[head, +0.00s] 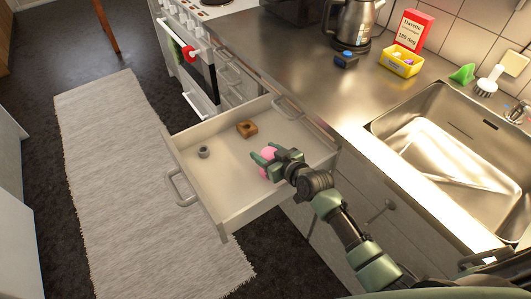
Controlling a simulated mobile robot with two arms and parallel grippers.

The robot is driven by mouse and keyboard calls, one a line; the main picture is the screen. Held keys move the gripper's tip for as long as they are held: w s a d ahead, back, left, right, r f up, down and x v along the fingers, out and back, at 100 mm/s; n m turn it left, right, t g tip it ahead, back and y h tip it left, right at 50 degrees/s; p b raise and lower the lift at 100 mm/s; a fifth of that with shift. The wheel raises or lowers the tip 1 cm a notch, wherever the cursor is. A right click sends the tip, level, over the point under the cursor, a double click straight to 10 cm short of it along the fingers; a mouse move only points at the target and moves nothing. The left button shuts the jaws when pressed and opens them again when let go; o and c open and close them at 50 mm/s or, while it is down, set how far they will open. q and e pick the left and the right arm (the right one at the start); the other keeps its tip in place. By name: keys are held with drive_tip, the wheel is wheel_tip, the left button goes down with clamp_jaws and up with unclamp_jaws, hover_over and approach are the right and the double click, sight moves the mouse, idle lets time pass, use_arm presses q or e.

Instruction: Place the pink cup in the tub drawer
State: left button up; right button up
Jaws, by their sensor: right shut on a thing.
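The pink cup (267,153) shows in the head view between the fingers of my right gripper (264,163). The gripper is shut on the cup and partly hides it. It holds the cup over the right part of the open tub drawer (222,184). I cannot tell whether the cup touches the drawer floor. My left gripper is not in view.
In the drawer are a brown block-like thing (246,128) and a small grey ring-like thing (203,152). The steel counter (290,60) bears a kettle (352,20), a yellow tub (401,61) and a red box (413,30). A sink (450,150) lies at right.

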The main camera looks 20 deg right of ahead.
drive_tip(key=shift+f, duration=0.1)
drive_tip(key=o, duration=1.4)
drive_tip(key=shift+c, duration=0.2)
drive_tip(key=shift+r, duration=0.25)
drive_tip(key=shift+s+d, duration=0.1)
drive_tip(key=shift+s, duration=0.3)
drive_tip(key=v, duration=1.1)
drive_tip(key=shift+p, duration=0.4)
drive_tip(key=shift+s, duration=0.1)
